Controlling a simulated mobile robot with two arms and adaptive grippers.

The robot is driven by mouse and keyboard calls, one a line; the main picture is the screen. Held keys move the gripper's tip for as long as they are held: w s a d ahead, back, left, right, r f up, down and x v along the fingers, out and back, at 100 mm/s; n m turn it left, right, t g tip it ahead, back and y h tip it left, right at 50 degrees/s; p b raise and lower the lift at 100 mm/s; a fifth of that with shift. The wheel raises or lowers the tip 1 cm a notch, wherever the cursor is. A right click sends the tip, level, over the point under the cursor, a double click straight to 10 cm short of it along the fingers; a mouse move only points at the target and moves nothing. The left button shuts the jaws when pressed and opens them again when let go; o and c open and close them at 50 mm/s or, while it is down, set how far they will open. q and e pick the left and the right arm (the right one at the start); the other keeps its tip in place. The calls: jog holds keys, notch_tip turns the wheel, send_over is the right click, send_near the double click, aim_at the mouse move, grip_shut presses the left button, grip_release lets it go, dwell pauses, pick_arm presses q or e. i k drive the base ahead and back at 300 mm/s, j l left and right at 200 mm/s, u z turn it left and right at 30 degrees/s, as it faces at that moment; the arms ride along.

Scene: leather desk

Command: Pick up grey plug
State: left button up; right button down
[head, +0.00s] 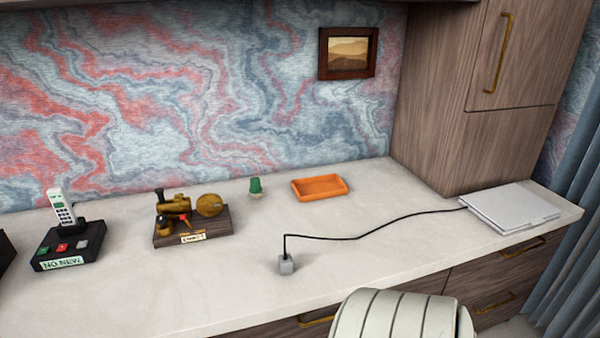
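The grey plug (286,264) is a small grey block standing on the white desk top (350,265), near its front edge. A black cable (375,230) rises from its top, bends, and runs right along the desk to a closed silver laptop (510,208). Neither of my grippers shows in the head view.
An orange tray (320,188), a small green object (255,186), a brass device on a wooden base (192,220) and a cordless phone on a black base (66,240) stand behind and left. A white rounded chair back (400,318) rises at the front. Desk around the plug is clear.

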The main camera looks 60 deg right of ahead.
aim_at(285, 261)
jog(key=z, duration=1.8)
jog(key=l+u, duration=0.1)
jog(key=u, duration=1.15)
jog(key=k+z, duration=0.1)
jog(key=z, duration=1.15)
